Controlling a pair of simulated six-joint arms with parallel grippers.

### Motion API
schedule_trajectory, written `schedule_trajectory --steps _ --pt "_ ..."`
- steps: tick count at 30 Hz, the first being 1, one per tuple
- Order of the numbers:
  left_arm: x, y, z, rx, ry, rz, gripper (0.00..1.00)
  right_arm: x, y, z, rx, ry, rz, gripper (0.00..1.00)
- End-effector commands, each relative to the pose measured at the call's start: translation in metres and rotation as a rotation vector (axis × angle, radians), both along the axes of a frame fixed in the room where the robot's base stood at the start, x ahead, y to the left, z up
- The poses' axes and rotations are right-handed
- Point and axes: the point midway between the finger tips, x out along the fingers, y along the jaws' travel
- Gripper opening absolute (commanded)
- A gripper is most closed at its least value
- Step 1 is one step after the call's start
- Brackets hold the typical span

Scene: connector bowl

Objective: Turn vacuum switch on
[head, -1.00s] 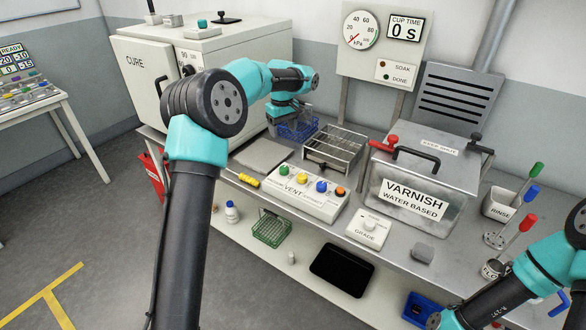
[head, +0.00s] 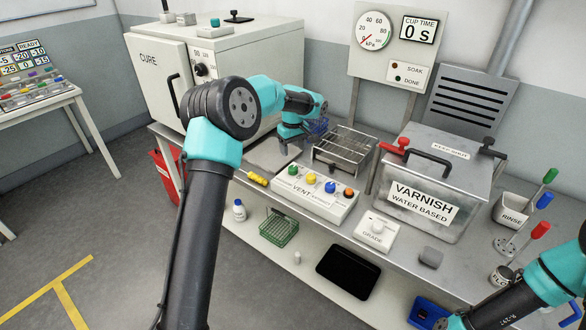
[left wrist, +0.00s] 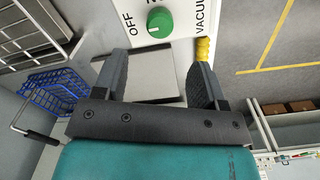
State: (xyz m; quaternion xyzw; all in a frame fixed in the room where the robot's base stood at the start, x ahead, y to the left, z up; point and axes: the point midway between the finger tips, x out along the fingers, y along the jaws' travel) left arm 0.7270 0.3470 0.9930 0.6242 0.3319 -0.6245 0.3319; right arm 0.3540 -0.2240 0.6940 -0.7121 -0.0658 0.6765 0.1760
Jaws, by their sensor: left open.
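The white control panel (head: 316,200) on the bench has green, yellow, blue and orange knobs in a row. Its green knob (head: 292,170) is at the far left end. My left gripper (head: 289,146) is open and empty, behind the panel's left end. In the left wrist view its two fingers (left wrist: 157,66) point toward the green knob, apart from it. My right arm enters at the lower right; its gripper is out of view.
A yellow-handled tool (head: 257,179) lies left of the panel. A wire rack (head: 344,148) and a blue basket (left wrist: 51,93) are close to my left gripper. The varnish tank (head: 424,200) and GRADE box (head: 375,231) stand right. A gauge (head: 372,30) hangs behind.

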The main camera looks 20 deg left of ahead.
Motion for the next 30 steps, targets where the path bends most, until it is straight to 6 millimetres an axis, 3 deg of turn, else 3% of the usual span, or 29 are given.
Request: schedule_trajectory --steps 9,15,28,30 --pt "0.000 0.000 -0.056 -0.001 0.003 0.000 0.65 0.000 0.000 0.000 0.000 0.000 0.000 0.60" --pt "0.000 0.000 -0.083 0.001 0.002 -0.001 0.65 0.000 0.000 0.000 0.000 0.000 0.000 0.60" --pt "0.000 0.000 -0.094 0.000 -0.001 -0.001 0.65 0.000 0.000 0.000 0.000 0.000 0.000 0.60" --pt "0.000 0.000 -0.094 0.000 -0.001 -0.001 0.60 0.000 0.000 0.000 0.000 0.000 0.000 0.60"
